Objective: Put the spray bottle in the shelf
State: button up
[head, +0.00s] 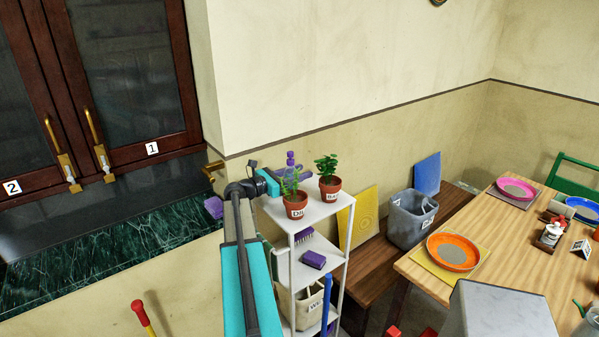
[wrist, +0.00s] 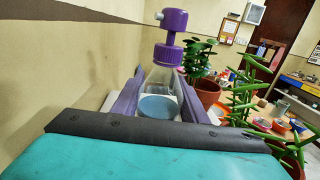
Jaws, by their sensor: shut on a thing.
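The spray bottle is clear with a purple top. In the wrist view the spray bottle (wrist: 162,78) stands upright between the purple fingers of my gripper (wrist: 160,100), which is shut on it. In the head view its purple top (head: 290,160) shows behind a potted plant, and my gripper (head: 283,180) is at the back of the white shelf's top tier. The plants and my arm hide the bottle's lower part there. I cannot tell whether its base touches the tier. The white shelf (head: 322,213) is an open rack with several tiers.
Two potted herbs, one left (head: 295,207) and one right (head: 330,186), stand on the top tier near my gripper. A purple brush (head: 304,236) and purple sponge (head: 314,259) lie on the tier below. A beige bin (head: 303,305) sits lower. The wall is close behind.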

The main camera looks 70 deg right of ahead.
aim_at(285, 177)
jog(key=shift+f, duration=0.1)
jog(key=o, duration=1.2)
jog(key=b+v, duration=0.3)
jog(key=v, duration=0.9)
